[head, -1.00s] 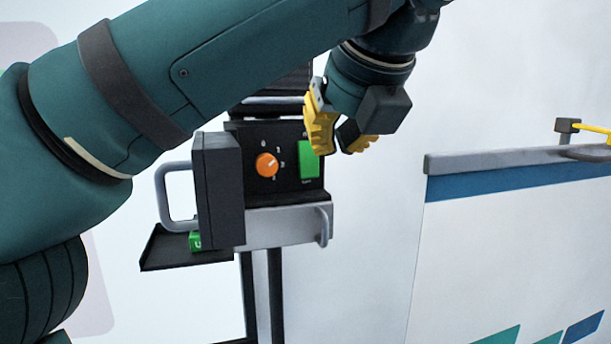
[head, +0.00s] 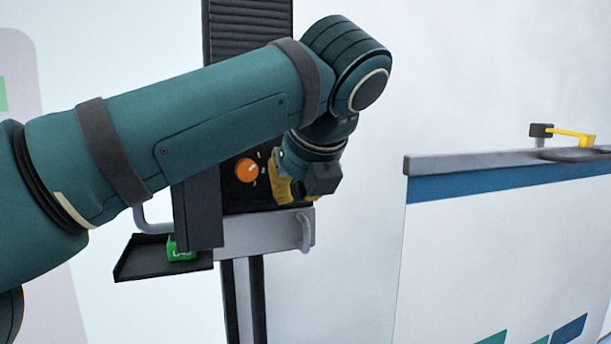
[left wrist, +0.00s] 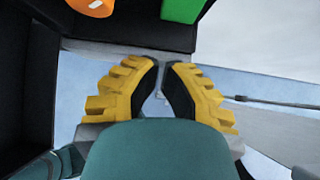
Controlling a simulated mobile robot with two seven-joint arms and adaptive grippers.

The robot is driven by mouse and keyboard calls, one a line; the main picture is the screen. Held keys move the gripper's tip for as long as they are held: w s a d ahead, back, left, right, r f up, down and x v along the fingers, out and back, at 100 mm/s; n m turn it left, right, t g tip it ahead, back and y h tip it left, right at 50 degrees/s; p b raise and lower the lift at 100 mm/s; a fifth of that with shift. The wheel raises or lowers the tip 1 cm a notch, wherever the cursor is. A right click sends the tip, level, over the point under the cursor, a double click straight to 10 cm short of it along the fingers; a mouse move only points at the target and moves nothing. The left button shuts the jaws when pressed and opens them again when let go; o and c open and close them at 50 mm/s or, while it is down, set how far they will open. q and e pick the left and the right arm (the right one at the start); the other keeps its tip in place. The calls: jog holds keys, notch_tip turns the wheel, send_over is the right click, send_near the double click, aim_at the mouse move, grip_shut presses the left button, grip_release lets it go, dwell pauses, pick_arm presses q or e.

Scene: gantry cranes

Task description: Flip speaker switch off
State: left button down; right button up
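The speaker unit is a black panel box with an orange knob (head: 246,170) on its face. A green rectangular piece, possibly the switch, is hidden behind my left gripper (head: 290,191) in the head view. In the left wrist view that green piece (left wrist: 183,8) is cut by the top edge, right of the orange knob (left wrist: 92,5). My left gripper (left wrist: 161,68) is below both, its yellow fingertips almost together with nothing visible between them. It looks apart from the green piece in the wrist view. My right gripper is not in view.
A grey ledge (head: 265,235) with a handle (head: 305,232) sticks out below the panel. A dark side box (head: 198,210) and a tray (head: 135,262) with a green item (head: 180,250) are at left. A white cabinet (head: 500,240) stands at right.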

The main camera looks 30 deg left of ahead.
pick_arm(q)
jog(key=shift+w+a+f, duration=0.1)
jog(key=shift+w+a, duration=1)
jog(key=shift+a, duration=0.25)
jog(key=shift+f, duration=0.1)
jog(key=shift+w+a+f+t+y, duration=0.25)
jog(key=shift+w+a+t+y, duration=0.15)
jog(key=shift+t+y, duration=0.15)
jog(key=shift+r, duration=0.2)
jog(key=shift+r+p, duration=0.75)
jog(key=shift+p, duration=0.3)
